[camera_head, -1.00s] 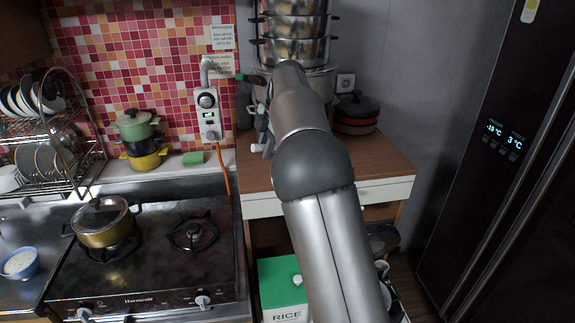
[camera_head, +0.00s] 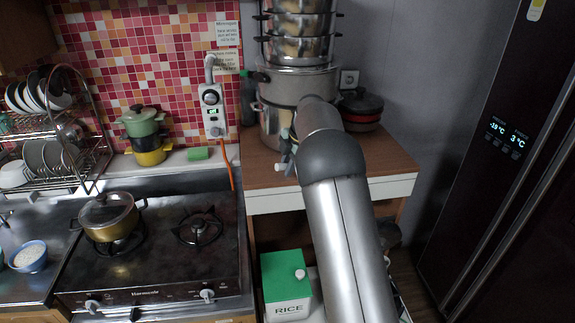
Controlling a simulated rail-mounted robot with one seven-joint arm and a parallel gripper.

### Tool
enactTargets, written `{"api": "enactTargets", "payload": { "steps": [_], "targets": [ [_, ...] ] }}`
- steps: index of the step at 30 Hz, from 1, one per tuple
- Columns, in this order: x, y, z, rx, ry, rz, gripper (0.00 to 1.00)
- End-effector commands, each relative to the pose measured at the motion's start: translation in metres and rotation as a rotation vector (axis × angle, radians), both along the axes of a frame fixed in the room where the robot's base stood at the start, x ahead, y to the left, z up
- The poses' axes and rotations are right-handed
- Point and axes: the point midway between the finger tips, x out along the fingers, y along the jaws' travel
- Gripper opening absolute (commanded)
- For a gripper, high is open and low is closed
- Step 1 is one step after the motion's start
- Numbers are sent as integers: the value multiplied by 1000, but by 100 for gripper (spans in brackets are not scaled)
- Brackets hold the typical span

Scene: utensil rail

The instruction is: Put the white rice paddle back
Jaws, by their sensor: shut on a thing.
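My gripper (camera_head: 287,150) shows only in part, left of my arm's wrist and in front of the big steel pot on the wooden counter. Its fingertips are small and partly hidden by my arm. A small white piece (camera_head: 280,167) sticks out to the left at the gripper, over the counter's left front part. I take it to be the white rice paddle, held in the shut jaws. The rest of the paddle is hidden or too small to make out. I cannot make out a utensil rail.
A tall stack of steel pots (camera_head: 297,50) stands behind the gripper. Dark and red pans (camera_head: 360,108) sit to its right. The counter's right front (camera_head: 385,160) is clear.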

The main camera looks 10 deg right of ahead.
Motion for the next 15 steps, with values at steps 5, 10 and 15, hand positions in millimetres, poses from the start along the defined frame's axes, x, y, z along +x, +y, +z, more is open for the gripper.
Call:
{"api": "enactTargets", "payload": {
  "steps": [5,10,15],
  "targets": [
    [0,0,-1,0,0,0,36],
    [0,0,-1,0,0,0,42],
    [0,0,1,0,-1,0,42]
  ]
}}
